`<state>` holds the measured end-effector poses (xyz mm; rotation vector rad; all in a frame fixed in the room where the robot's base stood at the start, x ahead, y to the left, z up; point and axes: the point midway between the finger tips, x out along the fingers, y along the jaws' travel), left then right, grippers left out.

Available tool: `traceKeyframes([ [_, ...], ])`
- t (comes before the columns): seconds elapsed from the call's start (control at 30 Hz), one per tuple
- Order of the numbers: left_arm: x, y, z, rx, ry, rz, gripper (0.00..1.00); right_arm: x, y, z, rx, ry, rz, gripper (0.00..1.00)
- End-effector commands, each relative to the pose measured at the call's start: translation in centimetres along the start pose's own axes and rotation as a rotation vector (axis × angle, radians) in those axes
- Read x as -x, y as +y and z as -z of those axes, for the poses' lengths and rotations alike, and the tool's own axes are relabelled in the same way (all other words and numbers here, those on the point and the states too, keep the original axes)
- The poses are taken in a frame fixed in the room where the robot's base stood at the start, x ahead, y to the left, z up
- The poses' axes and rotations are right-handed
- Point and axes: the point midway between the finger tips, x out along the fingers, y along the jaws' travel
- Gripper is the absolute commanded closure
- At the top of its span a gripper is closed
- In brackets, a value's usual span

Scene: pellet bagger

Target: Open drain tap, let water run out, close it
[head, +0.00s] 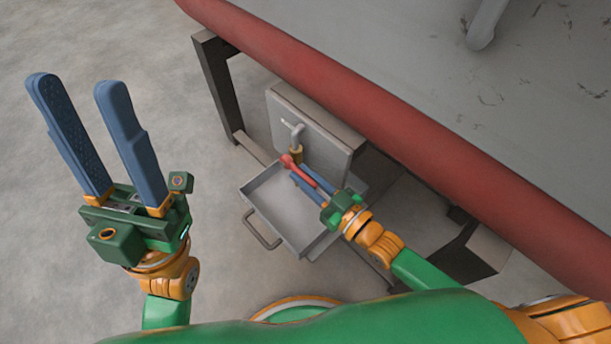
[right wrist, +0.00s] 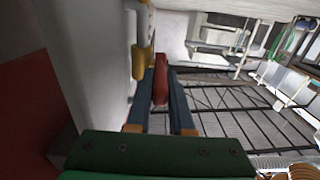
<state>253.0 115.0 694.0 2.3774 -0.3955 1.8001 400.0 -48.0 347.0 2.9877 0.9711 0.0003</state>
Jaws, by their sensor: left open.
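The drain tap has a brass body (head: 296,153) below a bent grey pipe (head: 292,129) on the grey box's front. Its red lever (head: 288,161) points out from the tap toward my right gripper. My right gripper (head: 303,176) has a blue finger on each side of the lever. In the right wrist view the red lever (right wrist: 160,85) fills the gap between the fingertips, beside the brass tap body (right wrist: 138,63). My left gripper (head: 78,85) is open and empty, raised at the left, far from the tap. No running water shows.
A grey tray (head: 262,208) with a wire handle (head: 262,231) sits under the tap; its visible floor looks bare. A grey box (head: 318,140) carries the tap. A thick red beam (head: 400,120) runs above it. A dark frame leg (head: 215,80) stands behind. The left floor is clear.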

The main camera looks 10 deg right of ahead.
Motion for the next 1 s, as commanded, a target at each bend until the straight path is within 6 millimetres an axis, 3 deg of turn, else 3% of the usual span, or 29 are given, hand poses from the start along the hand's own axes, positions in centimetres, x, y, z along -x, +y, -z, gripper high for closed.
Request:
traceKeyframes([
  [0.07, 0.00, 0.00, -0.01, 0.000, -0.001, 0.000, 0.53, 0.01, 0.00, -0.01, 0.000, 0.000, 0.000, 1.00],
  [1.0, 0.03, 0.00, -0.02, -0.001, -0.002, 0.000, 0.53, 0.04, -0.01, -0.06, 0.000, -0.002, 0.000, 1.00],
])
